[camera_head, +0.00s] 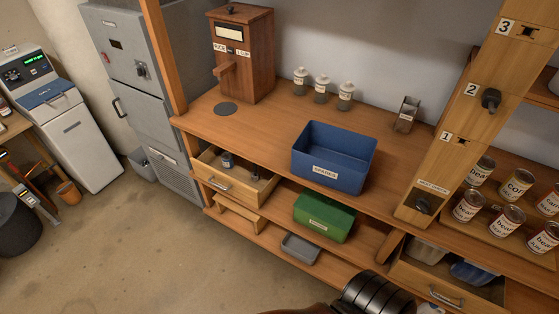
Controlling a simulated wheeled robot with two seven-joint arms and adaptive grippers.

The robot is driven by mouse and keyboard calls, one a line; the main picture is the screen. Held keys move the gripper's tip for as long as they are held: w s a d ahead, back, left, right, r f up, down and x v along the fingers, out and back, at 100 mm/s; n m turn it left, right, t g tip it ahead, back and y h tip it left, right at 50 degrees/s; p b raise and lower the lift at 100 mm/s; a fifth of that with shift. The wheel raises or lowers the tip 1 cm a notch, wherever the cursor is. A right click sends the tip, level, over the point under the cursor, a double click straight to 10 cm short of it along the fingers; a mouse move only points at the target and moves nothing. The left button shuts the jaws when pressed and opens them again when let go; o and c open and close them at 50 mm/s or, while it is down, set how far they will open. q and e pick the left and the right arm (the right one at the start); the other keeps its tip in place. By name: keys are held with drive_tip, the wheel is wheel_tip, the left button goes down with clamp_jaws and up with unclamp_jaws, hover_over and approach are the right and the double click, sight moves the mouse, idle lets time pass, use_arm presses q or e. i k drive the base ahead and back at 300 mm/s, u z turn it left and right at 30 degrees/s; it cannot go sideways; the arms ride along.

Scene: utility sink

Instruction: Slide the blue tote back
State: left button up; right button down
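The blue tote (322,184) is an open-topped bin with a white label that reads SPARES. It sits upright on the wooden counter (262,135), close to the front edge, with bare counter behind it. Its inside looks empty from here, though the near wall hides part of the floor. Neither gripper is in view. A black ringed part at the bottom edge looks like a piece of my own arm, far from the tote.
A green bin (322,218) and a grey tray (300,248) are on the shelves below. A drawer (233,180) stands open at left. Three small jars (322,88) and a metal canister (406,115) stand behind. A numbered wooden post (465,110) rises at right.

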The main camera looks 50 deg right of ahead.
sight(340, 160)
drive_tip(key=i, duration=2.3)
drive_tip(key=z, duration=2.7)
